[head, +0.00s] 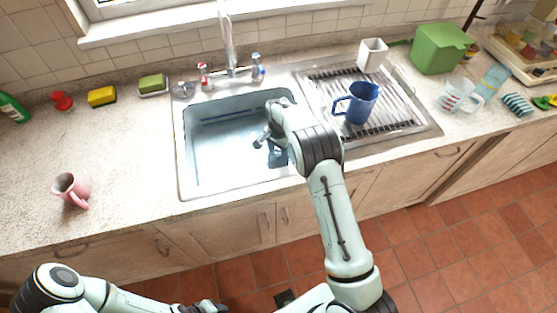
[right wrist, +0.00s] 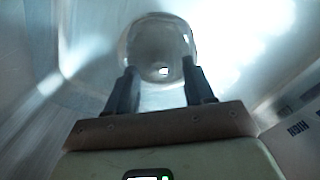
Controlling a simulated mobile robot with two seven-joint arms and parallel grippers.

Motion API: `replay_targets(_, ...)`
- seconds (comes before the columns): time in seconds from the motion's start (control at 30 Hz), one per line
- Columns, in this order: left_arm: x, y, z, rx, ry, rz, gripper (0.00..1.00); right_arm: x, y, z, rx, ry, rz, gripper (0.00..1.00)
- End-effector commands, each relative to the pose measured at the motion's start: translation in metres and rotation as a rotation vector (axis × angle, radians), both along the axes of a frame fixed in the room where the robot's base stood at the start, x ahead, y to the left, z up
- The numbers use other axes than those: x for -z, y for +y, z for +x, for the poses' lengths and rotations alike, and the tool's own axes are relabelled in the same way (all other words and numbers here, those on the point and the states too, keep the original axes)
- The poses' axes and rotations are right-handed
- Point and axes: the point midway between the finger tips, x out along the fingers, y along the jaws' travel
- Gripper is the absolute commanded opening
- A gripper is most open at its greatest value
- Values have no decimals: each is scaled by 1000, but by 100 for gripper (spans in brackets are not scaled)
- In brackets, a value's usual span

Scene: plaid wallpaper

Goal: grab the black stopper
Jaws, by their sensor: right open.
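My right gripper (head: 267,141) reaches down into the metal sink (head: 215,135). In the right wrist view its two dark fingers (right wrist: 161,88) are apart, with nothing held between them. Just beyond the fingertips is a round, greyish, glassy-looking shape (right wrist: 160,48) with a small bright spot; I cannot tell whether it is a drain or a vessel. I cannot clearly make out a black stopper in either view. A small round grey piece (head: 183,90) lies on the sink's back left rim. My left gripper (head: 205,307) is dark and partly cut off at the bottom edge.
Sink walls surround my right gripper, and the faucet (head: 229,45) stands behind it. A blue jug (head: 361,103) stands on the drainboard (head: 398,118) to the right. A pink mug (head: 72,188) is on the left counter, which has much free room.

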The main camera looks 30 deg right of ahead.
Motion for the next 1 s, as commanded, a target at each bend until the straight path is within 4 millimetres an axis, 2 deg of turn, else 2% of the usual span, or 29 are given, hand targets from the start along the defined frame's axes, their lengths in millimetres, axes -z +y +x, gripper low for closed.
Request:
replay_targets(0.1,-1,0,1,0,-1,0,43,18,-1,-2,0,3,0,53)
replay_targets(0.2,-1,0,1,0,-1,0,43,26,-1,-1,0,0,-1,53)
replay_targets(0.47,-1,0,1,0,-1,0,43,28,-1,-1,1,-1,-1,53)
replay_targets(0.6,-1,0,1,0,-1,0,43,28,-1,-1,1,-1,-1,7)
replay_targets(0.63,-1,0,1,0,-1,0,43,28,-1,-1,1,-1,-1,0)
replay_targets(1.0,-1,0,1,0,-1,0,43,22,-1,0,0,-4,-1,0)
